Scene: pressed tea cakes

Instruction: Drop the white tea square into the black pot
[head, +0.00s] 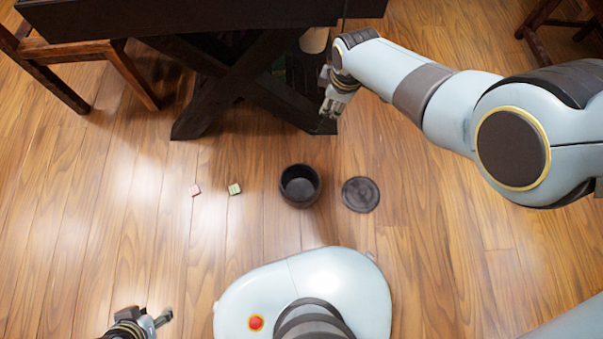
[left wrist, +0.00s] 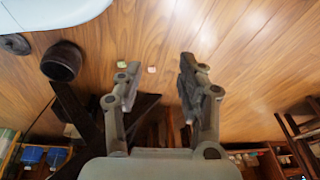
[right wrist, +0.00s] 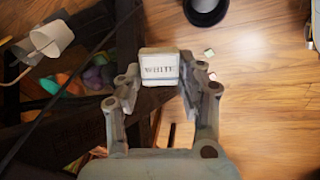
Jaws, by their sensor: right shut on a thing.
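The white tea square (right wrist: 160,68), labelled WHITE, is between the fingers of my right gripper (head: 331,104), which is shut on it. In the head view I cannot clearly make out the square. That gripper is beside the dark table, above and right of the black pot (head: 300,186) in the picture, apart from it. The pot stands upright and uncovered on the floor; its dark inside looks empty. It also shows in the left wrist view (left wrist: 62,62) and at the top edge of the right wrist view (right wrist: 206,8). My left gripper (left wrist: 158,72) is open and empty, low at the left.
A dark round lid (head: 360,194) lies flat right of the pot. A pink square (head: 194,190) and a green square (head: 235,189) lie on the floor to its left. The dark table (head: 215,100) with crossed legs stands close to my right gripper. Floor around the pot is mostly clear.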

